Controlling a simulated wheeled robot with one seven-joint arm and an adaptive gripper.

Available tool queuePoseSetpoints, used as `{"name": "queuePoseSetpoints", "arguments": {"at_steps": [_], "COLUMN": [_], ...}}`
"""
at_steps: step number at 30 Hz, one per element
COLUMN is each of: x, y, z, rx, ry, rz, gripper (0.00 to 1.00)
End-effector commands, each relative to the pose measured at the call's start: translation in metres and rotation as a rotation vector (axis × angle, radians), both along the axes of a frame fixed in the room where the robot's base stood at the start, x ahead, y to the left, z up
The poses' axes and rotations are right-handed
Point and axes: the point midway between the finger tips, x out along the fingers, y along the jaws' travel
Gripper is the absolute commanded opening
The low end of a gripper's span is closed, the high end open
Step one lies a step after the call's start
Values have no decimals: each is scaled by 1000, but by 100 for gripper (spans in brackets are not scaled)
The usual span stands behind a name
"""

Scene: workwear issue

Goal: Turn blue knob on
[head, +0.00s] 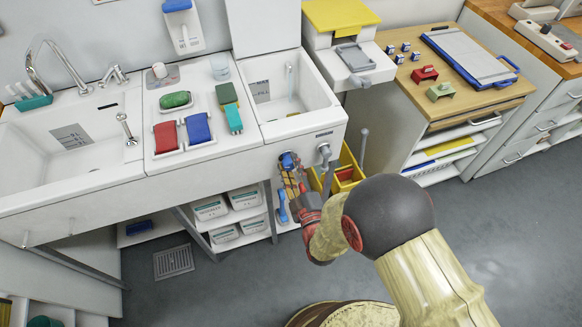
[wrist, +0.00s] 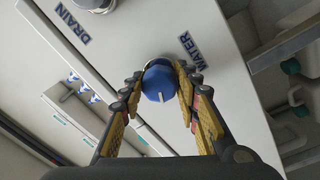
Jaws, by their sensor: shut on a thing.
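The blue knob (wrist: 158,83) is on the white front panel of the sink unit, between the labels DRAIN and WATER in the wrist view. It has a pale pointer mark toward the lower edge of that view. In the head view the blue knob (head: 288,160) shows just beyond my fingertips. My gripper (wrist: 159,84) has its two yellow-and-black fingers on either side of the knob, shut on it. In the head view my gripper (head: 290,172) reaches to the panel below the small right basin. The exact finger contact is partly hidden.
A grey metal fitting (head: 324,151) sticks out of the panel just right of the knob. A yellow bucket (head: 345,172) stands close by on the right. White boxes (head: 210,207) sit on a shelf under the sink. The floor in front is open.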

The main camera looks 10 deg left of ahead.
Motion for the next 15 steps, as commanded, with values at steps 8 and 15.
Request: {"name": "queuePoseSetpoints", "arguments": {"at_steps": [8,15], "x": [0,0], "y": [0,0], "z": [-1,-1], "rx": [-74,-90], "ry": [-44,-53], "rz": [1,2], "gripper": [7,7]}}
